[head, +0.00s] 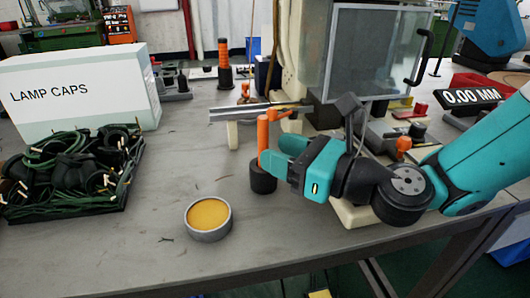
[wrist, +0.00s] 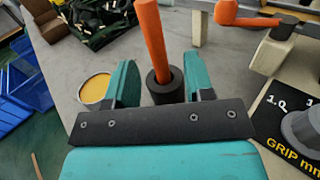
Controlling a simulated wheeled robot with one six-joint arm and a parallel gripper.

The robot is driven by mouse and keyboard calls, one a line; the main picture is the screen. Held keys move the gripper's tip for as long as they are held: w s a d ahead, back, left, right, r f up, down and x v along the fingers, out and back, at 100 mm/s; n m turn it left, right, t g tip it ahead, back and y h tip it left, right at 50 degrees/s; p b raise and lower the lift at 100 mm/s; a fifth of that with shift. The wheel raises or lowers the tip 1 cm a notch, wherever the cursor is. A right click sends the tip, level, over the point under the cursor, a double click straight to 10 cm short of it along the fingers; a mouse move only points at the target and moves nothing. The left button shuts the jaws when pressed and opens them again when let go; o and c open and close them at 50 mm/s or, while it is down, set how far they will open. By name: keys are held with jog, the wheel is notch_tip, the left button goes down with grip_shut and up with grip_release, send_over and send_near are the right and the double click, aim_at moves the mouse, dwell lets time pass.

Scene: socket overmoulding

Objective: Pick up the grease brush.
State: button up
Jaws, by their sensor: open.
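The grease brush shows as an upright orange handle (head: 263,133) standing in a black round holder (head: 263,180) on the bench. Its lower end is hidden. In the wrist view the orange handle (wrist: 151,35) rises from the black holder (wrist: 160,90) and leans slightly. My gripper (head: 284,155) is open, with its teal fingers level with the handle just above the holder.
An open tin of yellow grease (head: 208,214) stands front left of the holder. A tray of dark cabled parts (head: 70,210) and a white LAMP CAPS box (head: 85,92) are at left. A metal rail (head: 235,113) and a glass-guarded machine (head: 365,50) stand behind.

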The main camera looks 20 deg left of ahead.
aim_at(255, 160)
jog(key=x, duration=0.5)
jog(key=shift+a, duration=0.25)
grip_shut()
jog(key=shift+r+p, duration=0.1)
jog(key=shift+p, duration=0.2)
notch_tip(255, 160, up, 20)
jog(key=p, duration=0.8)
